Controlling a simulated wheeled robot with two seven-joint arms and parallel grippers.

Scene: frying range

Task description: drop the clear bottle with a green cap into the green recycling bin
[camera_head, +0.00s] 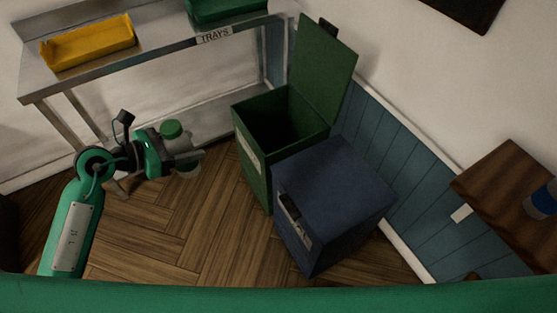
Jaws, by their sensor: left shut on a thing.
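The clear bottle with a green cap (172,129) is in my left gripper (185,158), upright as far as I can see. The gripper is shut on its body and covers part of it. The green recycling bin (254,178) stands to the right of the gripper with its lid raised against the wall and its dark opening showing. The bottle is left of the bin and apart from it. My right gripper is not in view.
A closed blue bin (335,190) stands close in front of the green bin. A metal table labelled TRAYS (150,56) holds a yellow tray (88,45) and a green tray (225,12). A wooden surface (500,195) is at the right. Wooden floor is clear below the gripper.

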